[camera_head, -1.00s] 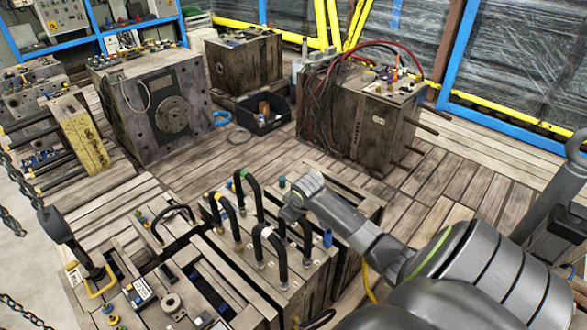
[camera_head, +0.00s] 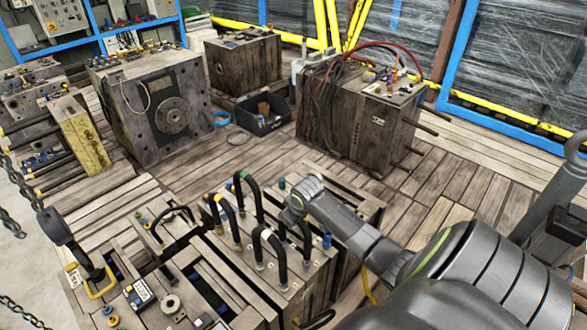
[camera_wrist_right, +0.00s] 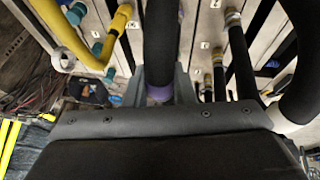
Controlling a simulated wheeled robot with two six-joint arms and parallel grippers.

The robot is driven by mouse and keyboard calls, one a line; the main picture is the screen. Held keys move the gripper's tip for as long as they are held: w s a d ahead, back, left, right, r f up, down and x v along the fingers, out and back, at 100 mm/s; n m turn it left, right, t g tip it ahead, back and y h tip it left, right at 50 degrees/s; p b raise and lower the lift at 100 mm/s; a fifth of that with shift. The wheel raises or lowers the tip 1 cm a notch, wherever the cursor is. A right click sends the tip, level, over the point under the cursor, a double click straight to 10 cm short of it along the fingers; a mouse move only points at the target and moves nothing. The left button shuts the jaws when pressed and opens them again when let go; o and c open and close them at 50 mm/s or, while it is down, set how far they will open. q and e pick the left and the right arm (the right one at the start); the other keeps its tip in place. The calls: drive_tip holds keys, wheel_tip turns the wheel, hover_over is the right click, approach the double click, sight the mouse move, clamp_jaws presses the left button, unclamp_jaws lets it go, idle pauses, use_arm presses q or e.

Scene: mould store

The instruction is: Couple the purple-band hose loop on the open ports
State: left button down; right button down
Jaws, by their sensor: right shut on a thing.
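The purple-band hose loop is a thick black hose (camera_wrist_right: 160,45) with a purple band (camera_wrist_right: 160,92), standing between my right gripper's fingers in the right wrist view. My right gripper (camera_head: 291,212) is shut on it, above the top of the near mould (camera_head: 245,278). In the head view the gripper and wrist partly hide the hose. Its lower end and any contact with a port are hidden. Teal fittings (camera_wrist_right: 97,48) show left of the hose in the wrist view. I cannot tell which ports are open. My left gripper is not in view.
Other black hose loops stand close by, one with a green band (camera_head: 242,176) and one with a yellow band (camera_head: 218,197). A yellow hose (camera_wrist_right: 110,35) is beside my right gripper. A chain (camera_head: 22,193) hangs at left.

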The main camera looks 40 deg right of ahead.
idle(0.4)
drive_tip(key=c, duration=1.1)
unclamp_jaws()
drive_tip(key=p+v, duration=0.1)
drive_tip(key=v, duration=1.6)
drive_tip(key=shift+r, duration=0.25)
